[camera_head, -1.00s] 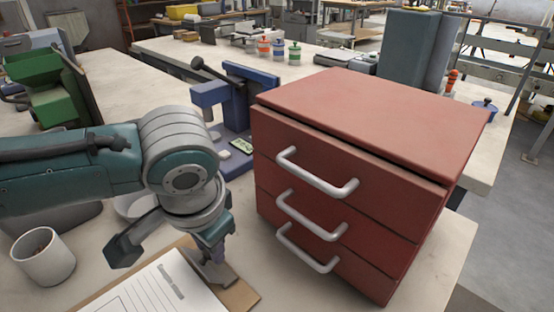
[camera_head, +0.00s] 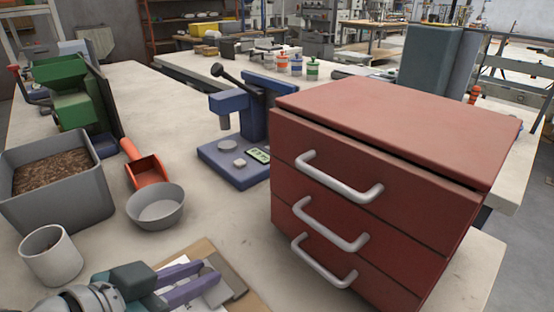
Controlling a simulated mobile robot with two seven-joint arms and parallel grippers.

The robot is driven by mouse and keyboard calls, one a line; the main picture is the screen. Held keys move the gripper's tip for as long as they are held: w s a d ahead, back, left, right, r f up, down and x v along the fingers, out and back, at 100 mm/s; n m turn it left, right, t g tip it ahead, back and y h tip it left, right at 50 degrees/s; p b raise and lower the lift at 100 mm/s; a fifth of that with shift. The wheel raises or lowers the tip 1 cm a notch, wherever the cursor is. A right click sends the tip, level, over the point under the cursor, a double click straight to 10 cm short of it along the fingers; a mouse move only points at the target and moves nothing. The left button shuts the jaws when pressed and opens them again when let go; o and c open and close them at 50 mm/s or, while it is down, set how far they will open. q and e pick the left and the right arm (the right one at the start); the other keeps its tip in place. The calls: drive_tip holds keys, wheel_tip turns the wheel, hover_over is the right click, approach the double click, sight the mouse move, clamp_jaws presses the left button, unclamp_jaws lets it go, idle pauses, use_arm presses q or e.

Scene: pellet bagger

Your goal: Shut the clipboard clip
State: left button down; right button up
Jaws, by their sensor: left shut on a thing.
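The clipboard (camera_head: 205,248) lies on the bench at the bottom of the view, a brown board with white paper partly showing. Its grey metal clip (camera_head: 229,279) is at the board's right end. My left gripper (camera_head: 214,273) comes in from the bottom left, low over the board, with its purple fingertips at the clip. It is shut on the clip, with a narrow gap between the fingers. The fingers hide part of the clip and paper, so the clip's angle is hard to tell. My right gripper is out of view.
A red drawer cabinet (camera_head: 375,130) stands close right of the clipboard. A white cup (camera_head: 52,258), a grey bowl (camera_head: 157,208), a grey bin of pellets (camera_head: 85,205) and a red scoop (camera_head: 146,172) stand to the left. A blue press (camera_head: 232,165) is behind.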

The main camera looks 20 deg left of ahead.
use_arm(q)
drive_tip(key=shift+s+a+f+t+h+b, duration=0.1)
drive_tip(key=shift+s+f+t+h+b, duration=0.15)
drive_tip(key=shift+t+b, duration=0.6)
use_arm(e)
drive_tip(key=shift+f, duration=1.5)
use_arm(q)
drive_tip(key=c, duration=0.7)
unclamp_jaws()
drive_tip(key=shift+w, duration=0.1)
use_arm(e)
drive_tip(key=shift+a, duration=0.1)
use_arm(q)
drive_tip(key=p+v, duration=0.1)
drive_tip(key=v, duration=0.9)
drive_tip(key=shift+r, duration=0.15)
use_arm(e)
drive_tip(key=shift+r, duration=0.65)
